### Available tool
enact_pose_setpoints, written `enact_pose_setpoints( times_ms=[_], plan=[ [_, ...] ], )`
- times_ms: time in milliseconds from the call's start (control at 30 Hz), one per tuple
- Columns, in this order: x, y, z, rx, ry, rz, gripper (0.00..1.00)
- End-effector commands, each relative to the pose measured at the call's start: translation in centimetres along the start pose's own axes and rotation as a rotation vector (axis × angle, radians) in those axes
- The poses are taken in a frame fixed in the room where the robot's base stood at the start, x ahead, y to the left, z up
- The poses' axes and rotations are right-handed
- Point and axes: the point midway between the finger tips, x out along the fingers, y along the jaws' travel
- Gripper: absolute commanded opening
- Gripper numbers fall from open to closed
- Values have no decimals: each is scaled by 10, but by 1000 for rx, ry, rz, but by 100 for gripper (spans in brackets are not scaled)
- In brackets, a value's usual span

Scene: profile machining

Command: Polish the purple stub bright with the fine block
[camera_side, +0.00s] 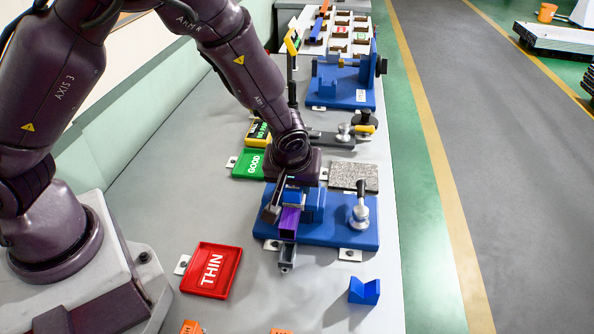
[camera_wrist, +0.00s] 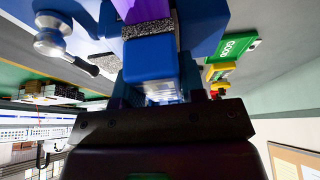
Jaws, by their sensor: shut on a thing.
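The purple stub (camera_side: 289,222) sticks out from the blue clamp fixture (camera_side: 345,236) in the side view, above a grey support (camera_side: 286,256). In the wrist view the stub (camera_wrist: 142,8) is at the top. My gripper (camera_side: 290,192) is shut on a blue block with a grey speckled face, which I take for the fine block (camera_wrist: 150,62). In the wrist view the block's speckled edge (camera_wrist: 149,29) lies right at the stub and appears to touch it. My gripper hides part of the stub and fixture in the side view; the stub's finish is hard to judge.
A red THIN tray (camera_side: 205,284) is at front left, a green GOOD tray (camera_side: 238,171) behind. A small blue notched block (camera_side: 364,291) sits at front right. Another blue fixture (camera_side: 345,97) stands farther back.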

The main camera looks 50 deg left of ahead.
Motion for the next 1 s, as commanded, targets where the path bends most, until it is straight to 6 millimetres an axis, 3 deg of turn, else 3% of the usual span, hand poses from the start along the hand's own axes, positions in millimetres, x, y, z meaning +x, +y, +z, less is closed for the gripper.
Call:
enact_pose_setpoints(
  times_ms=[333, 1000],
  plan=[
    [-12, 0, 30, 3, -1, -1, 11],
    [12, -1, -28, -4, -1, -2, 11]
  ],
)
